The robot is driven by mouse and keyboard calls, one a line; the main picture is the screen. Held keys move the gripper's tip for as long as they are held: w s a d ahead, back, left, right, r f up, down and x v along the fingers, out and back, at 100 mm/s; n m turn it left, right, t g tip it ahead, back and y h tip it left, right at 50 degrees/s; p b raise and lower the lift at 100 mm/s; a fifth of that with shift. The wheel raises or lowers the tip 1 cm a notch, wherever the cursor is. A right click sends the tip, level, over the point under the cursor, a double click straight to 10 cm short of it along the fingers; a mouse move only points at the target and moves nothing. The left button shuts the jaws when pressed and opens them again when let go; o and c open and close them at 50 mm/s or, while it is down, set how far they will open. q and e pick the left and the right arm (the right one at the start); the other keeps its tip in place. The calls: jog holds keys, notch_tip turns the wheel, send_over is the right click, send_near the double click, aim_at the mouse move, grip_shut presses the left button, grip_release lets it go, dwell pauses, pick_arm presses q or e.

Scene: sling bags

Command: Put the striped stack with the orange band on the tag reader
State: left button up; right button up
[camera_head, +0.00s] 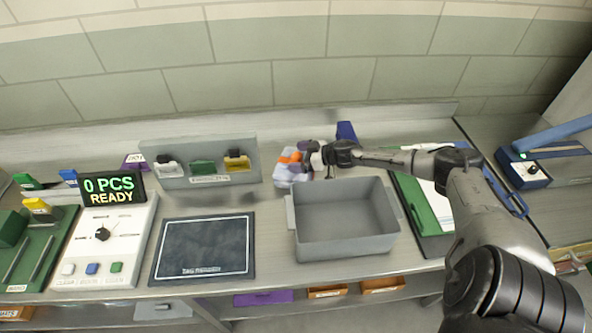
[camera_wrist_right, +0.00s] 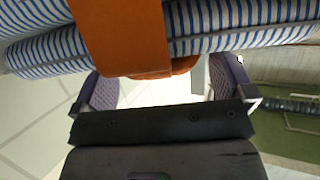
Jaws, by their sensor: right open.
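The striped stack (camera_head: 289,178) stands on the counter behind the grey bin, with an orange band (camera_head: 290,156) around it. In the right wrist view the blue-and-white striped cloth (camera_wrist_right: 40,52) and orange band (camera_wrist_right: 125,35) fill the top. My right gripper (camera_head: 308,158) is at the right side of the stack in the head view. In the wrist view its purple-padded fingers (camera_wrist_right: 165,85) are apart, with the band's lower edge reaching between them. The tag reader, a dark flat pad (camera_head: 204,248) with a white outline, lies bare left of the bin. My left gripper is out of view.
An empty grey bin (camera_head: 291,222) stands between the pad and a green clipboard (camera_head: 412,200). A control box (camera_head: 108,240) with a display reading "0 PCS READY" (camera_head: 113,188) is left of the pad. A grey rack (camera_head: 205,181) stands behind the pad.

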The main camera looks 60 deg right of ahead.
jog(key=shift+w+a+f, duration=0.15)
jog(key=shift+w+f, duration=0.05)
jog(key=shift+w, duration=0.3)
jog(key=c, duration=1.5)
jog(key=shift+r, duration=0.15)
jog(key=shift+c, duration=0.6)
